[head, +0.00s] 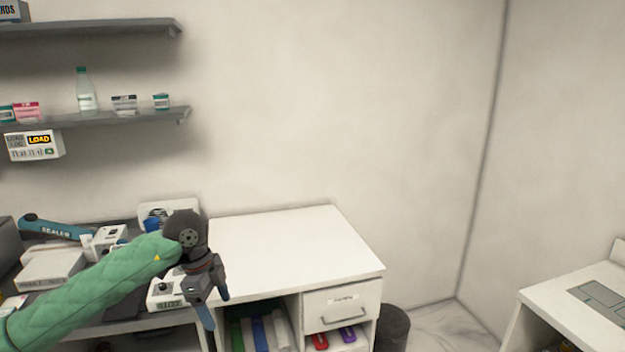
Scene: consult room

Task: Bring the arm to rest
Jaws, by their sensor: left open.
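My left arm, in a green quilted sleeve, comes in from the lower left of the head view. Its dark gripper (213,302) hangs with the fingers pointing down. The gripper is open, and I see nothing between its fingers. It is in front of the left end of the white cabinet (300,245) and covers part of the cabinet's left edge. My right gripper is not in view.
The white cabinet's top is bare. Left of it, a cluttered counter holds a blue sealer (55,229) and white boxes. Wall shelves (90,119) carry a bottle (86,90) and small packs. A dark bin (393,328) and white desk (575,312) stand right.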

